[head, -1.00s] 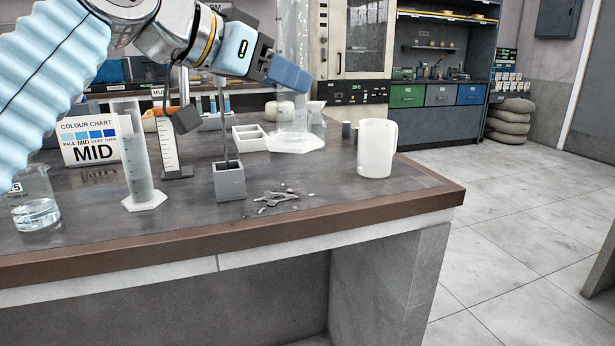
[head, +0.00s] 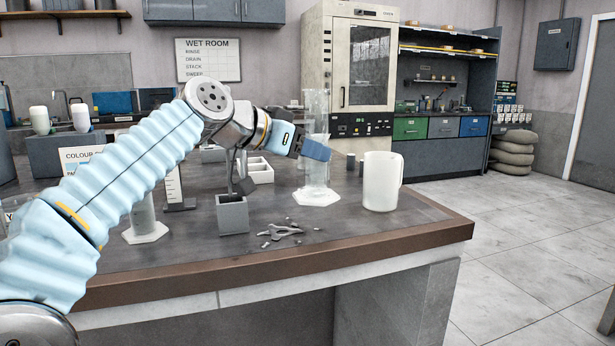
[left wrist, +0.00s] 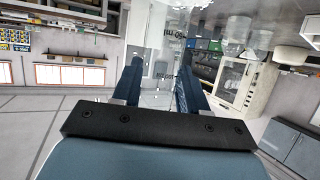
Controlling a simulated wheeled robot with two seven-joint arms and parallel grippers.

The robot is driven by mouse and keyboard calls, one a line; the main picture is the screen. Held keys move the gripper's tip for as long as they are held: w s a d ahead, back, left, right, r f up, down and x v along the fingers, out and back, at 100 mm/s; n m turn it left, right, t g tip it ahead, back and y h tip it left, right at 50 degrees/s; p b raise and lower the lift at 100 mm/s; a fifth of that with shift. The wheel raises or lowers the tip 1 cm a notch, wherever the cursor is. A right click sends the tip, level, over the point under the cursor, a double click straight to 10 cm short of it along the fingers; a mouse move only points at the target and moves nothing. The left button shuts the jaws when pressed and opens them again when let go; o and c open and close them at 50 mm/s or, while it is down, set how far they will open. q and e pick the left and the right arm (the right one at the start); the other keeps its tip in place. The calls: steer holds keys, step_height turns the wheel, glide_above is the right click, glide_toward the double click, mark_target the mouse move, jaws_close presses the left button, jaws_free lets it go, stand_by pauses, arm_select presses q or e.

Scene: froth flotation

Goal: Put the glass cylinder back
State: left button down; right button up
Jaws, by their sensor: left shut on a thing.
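A tall clear glass cylinder (head: 317,180) with a six-sided foot is upright beside the white jug, over the right part of the bench. My left gripper (head: 318,150) reaches in from the left and is shut on the cylinder's side. I cannot tell whether its foot touches the bench top. In the left wrist view the clear cylinder (left wrist: 160,88), with printed marks, is between the two blue fingers of my left gripper (left wrist: 160,82). My right gripper is not in view.
A white jug (head: 381,183) stands right of the cylinder. A grey square holder (head: 232,215), small loose pieces (head: 281,232) and a white divided tray (head: 260,171) are to its left. Another measuring cylinder (head: 145,226) is partly behind my arm. The bench's front right is clear.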

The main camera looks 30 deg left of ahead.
mark_target(307, 192)
arm_select(q)
steer(key=f, duration=0.1)
steer(key=w+f, duration=0.1)
steer(key=f, duration=0.1)
steer(key=f+b, duration=0.1)
steer(key=shift+w+a+f, duration=0.15)
steer(key=shift+a, duration=0.25)
steer(key=shift+f, duration=0.25)
steer(key=shift+f, duration=0.15)
steer(key=c, duration=0.6)
jaws_free()
steer(key=shift+r, duration=0.3)
steer(key=v, duration=1.2)
steer(key=shift+b, duration=0.3)
